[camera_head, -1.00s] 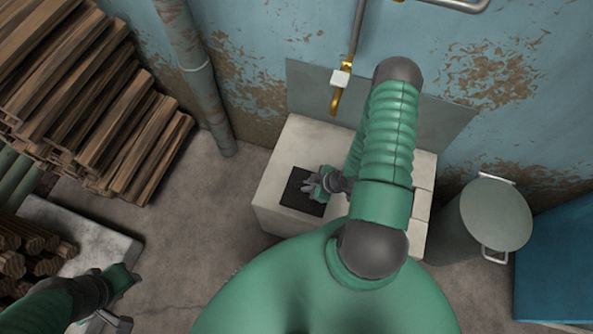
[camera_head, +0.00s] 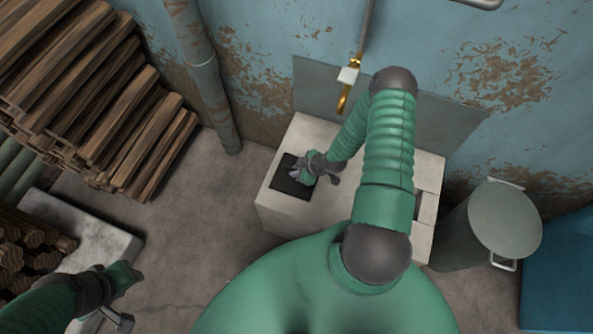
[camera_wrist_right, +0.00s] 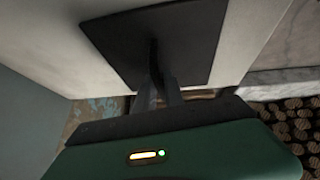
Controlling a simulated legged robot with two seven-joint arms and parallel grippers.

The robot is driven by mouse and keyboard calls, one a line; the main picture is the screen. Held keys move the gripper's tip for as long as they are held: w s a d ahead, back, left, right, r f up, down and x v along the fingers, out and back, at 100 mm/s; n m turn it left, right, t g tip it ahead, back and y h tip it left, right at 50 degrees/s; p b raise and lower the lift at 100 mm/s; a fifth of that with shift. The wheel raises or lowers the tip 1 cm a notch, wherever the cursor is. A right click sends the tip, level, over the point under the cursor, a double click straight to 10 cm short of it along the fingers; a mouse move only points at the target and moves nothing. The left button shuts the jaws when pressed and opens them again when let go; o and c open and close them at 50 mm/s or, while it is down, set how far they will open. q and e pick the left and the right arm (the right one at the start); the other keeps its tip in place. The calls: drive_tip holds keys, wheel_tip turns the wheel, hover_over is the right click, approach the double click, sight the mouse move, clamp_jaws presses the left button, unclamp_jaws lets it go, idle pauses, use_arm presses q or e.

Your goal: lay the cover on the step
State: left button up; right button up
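The cover, a flat black square plate (camera_head: 287,187), is over the left part of a pale block (camera_head: 283,222) against the wall. It also shows in the right wrist view (camera_wrist_right: 190,40). My right gripper (camera_head: 302,174) is at its right part. The fingers (camera_wrist_right: 160,92) look shut on a dark raised part of the cover. I cannot tell whether the cover touches the block. A grey slab (camera_head: 120,243) lies low at the left; which surface is the step is not clear. My left gripper (camera_head: 118,319) is partly visible near the slab, its fingers unclear.
A lidded grey bin (camera_head: 505,222) stands right of the block, beside a blue box (camera_head: 562,265). A brass tap (camera_head: 343,98) hangs above the block. A wood stack (camera_head: 110,110) and a pipe (camera_head: 212,95) stand left. Bare floor (camera_head: 215,205) lies between slab and block.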

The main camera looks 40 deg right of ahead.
drive_tip(key=o, duration=0.3)
drive_tip(key=s+r+g+h+p, duration=0.1)
drive_tip(key=s+r+g+p, duration=0.2)
drive_tip(key=r, duration=1.4)
drive_tip(key=s+a+r+m, duration=0.1)
drive_tip(key=a+r+m, duration=0.1)
drive_tip(key=a+r, duration=0.3)
drive_tip(key=s+a+r+m, duration=0.1)
drive_tip(key=a+r+m, duration=0.1)
drive_tip(key=a+r, duration=0.3)
drive_tip(key=s+a+r+m, duration=0.1)
drive_tip(key=s+a+r, duration=0.1)
drive_tip(key=a+r, duration=0.3)
drive_tip(key=shift+a+r+m+g+h, duration=0.15)
drive_tip(key=shift+r+m, duration=0.05)
drive_tip(key=shift+r, duration=0.45)
drive_tip(key=shift+a+r+m+g+h, duration=0.15)
drive_tip(key=shift+r+m, duration=0.05)
drive_tip(key=shift+r, duration=0.4)
